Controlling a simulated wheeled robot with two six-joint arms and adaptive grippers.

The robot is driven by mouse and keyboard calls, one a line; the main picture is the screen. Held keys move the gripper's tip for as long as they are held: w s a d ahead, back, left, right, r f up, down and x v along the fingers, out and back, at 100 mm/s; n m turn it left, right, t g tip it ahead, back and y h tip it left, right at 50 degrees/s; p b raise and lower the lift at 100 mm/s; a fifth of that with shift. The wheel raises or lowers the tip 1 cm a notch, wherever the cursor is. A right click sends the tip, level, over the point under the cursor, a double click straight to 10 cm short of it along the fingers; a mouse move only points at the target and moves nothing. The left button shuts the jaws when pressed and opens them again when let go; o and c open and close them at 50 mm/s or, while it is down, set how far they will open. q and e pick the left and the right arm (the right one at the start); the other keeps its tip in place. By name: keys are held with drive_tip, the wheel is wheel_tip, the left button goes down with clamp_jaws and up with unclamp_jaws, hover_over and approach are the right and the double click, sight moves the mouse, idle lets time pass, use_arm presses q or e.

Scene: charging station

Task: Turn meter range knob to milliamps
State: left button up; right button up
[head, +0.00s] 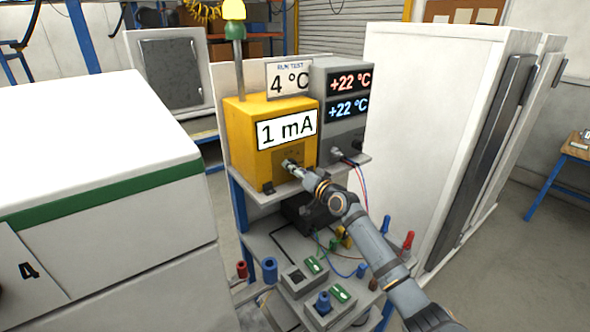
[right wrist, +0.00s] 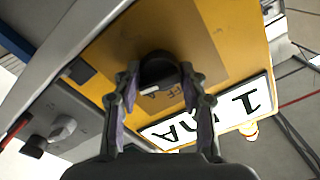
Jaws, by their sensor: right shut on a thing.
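The yellow meter (head: 240,130) stands on the upper shelf, with a white display (head: 287,129) reading "1 mA". The display also shows upside down in the right wrist view (right wrist: 245,105). My right gripper (head: 291,165) reaches the meter's front below the display. In the right wrist view its two fingers (right wrist: 160,80) are shut on the round black range knob (right wrist: 158,66), one on each side. A small white mark shows at the knob's edge, and letters reading "FF" are partly visible beside it. The knob is mostly hidden in the head view. My left gripper is not in view.
A grey unit (head: 345,135) with two "+22 °C" readouts stands right of the meter. Below, a lower shelf holds switch boxes (head: 303,279), cables and red and blue plugs. White cabinets (head: 425,120) stand right; a white machine (head: 80,150) fills the left.

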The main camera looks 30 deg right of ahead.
drive_tip(key=o, duration=1.1)
drive_tip(key=shift+o, duration=0.2)
drive_tip(key=shift+s+f, duration=0.1)
drive_tip(key=shift+s, duration=0.1)
drive_tip(key=s, duration=0.7)
drive_tip(key=shift+d, duration=0.45)
drive_tip(key=shift+d, duration=0.1)
